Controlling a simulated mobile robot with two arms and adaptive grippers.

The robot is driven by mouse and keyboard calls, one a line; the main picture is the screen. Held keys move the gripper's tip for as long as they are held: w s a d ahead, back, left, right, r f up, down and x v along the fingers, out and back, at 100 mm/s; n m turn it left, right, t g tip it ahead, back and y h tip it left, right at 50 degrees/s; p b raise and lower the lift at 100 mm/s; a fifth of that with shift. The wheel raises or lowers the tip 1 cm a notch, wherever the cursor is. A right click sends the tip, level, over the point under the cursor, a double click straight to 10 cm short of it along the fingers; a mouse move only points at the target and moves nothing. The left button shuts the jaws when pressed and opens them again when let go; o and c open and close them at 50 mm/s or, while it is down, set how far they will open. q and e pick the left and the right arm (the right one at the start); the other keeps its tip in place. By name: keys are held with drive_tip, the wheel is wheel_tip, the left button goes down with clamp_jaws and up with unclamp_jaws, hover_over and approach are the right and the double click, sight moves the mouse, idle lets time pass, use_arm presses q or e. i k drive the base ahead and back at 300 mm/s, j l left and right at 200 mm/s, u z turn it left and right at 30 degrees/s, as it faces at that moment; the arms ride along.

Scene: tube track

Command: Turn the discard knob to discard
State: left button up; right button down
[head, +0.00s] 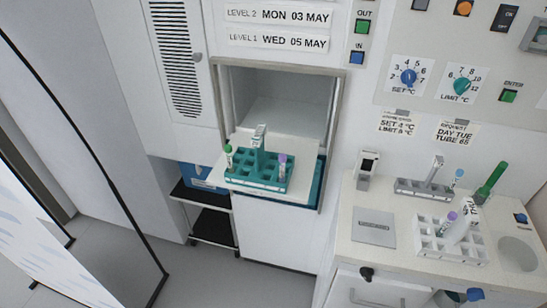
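No knob with a readable discard label shows. A small black knob (367,273) sits on the front of the white counter at the lower right. A blue round part (474,294) shows near the bottom edge. A blue dial (408,76) labelled SET °C and a teal dial (461,86) labelled LIMIT °C are on the upper right wall panel. I cannot tell which, if any, is the discard knob. Neither of my grippers is in view.
A teal rack (240,178) with a few tubes stands on a pulled-out shelf (300,195) before an open compartment. The counter (350,237) carries a white rack (430,244), a grey rack (425,190) and a round recess (518,253). Grey floor is clear at lower left.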

sight(367, 272)
drive_tip(key=z, duration=1.45)
